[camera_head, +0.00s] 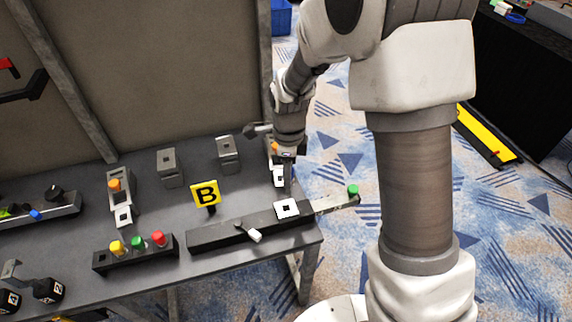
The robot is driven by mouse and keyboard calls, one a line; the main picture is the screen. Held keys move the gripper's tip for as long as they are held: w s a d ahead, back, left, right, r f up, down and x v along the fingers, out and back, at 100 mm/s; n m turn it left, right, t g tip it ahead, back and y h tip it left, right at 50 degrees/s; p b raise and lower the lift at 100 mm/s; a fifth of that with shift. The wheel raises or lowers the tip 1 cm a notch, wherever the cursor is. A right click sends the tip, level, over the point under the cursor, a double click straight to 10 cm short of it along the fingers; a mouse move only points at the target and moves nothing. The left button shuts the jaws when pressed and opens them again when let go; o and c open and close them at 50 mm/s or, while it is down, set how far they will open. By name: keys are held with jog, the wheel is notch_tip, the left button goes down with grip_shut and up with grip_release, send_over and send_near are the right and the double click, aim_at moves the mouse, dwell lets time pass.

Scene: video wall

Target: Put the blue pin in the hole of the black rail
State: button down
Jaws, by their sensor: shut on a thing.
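The black rail (220,238) lies along the front right edge of the grey table. A white plate with a dark square hole (286,209) sits on its right part, and a white-tipped lever (253,235) sticks out from its front. My gripper (288,186) points down just behind and above this plate. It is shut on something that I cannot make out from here. A small blue piece (36,215) shows in the dark tray at the far left; I cannot tell if it is a pin. No other blue pin is visible.
A block with yellow, green and red knobs (137,243) stands left of the rail. A yellow "B" sign (206,194) stands behind the rail. A green-tipped bar (353,190) juts past the table's right edge. Grey blocks (169,168) stand farther back.

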jog(key=shift+s+a+r+m, duration=0.2)
jog(key=shift+a+m, duration=0.1)
jog(key=shift+m, duration=0.2)
jog(key=shift+f, duration=0.2)
jog(key=shift+f+b, duration=1.6)
jog(key=shift+f, duration=0.65)
jog(key=shift+f+b, duration=0.45)
jog(key=shift+f, duration=0.05)
jog(key=shift+f+b, duration=0.5)
jog(key=shift+f, duration=0.15)
jog(key=shift+f, duration=0.15)
jog(key=shift+f+b, duration=1.1)
jog(key=shift+f, duration=0.3)
jog(key=shift+f, duration=0.3)
jog(key=shift+f+b, duration=0.55)
jog(key=shift+b, duration=0.05)
